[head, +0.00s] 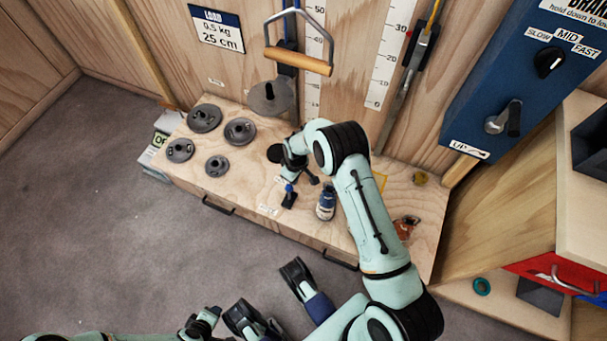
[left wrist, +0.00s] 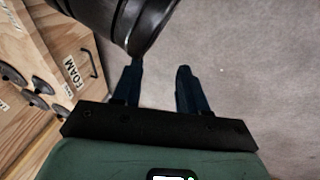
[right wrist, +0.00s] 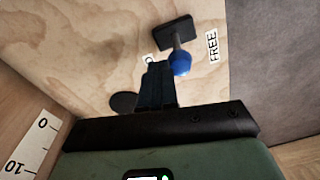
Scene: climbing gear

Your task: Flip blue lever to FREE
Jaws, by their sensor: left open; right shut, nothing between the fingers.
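The blue lever's round blue knob (right wrist: 181,62) shows in the right wrist view, on a grey shaft rising from a black base (right wrist: 172,30) on the wooden top. The FREE label (right wrist: 213,46) lies right of it; a second label on the other side is mostly hidden. In the head view the blue lever (head: 289,189) stands near the bench's front edge. My right gripper (right wrist: 156,66) is shut and empty, fingertips close beside the knob; contact cannot be told. My left gripper (left wrist: 160,67) is open and empty above the floor, away from the lever.
Several grey disc weights (head: 205,118) sit on the bench's left. A small blue-and-white bottle (head: 326,203) stands right of the lever, close to my right arm. A wooden-handled hanger (head: 299,60) hangs behind.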

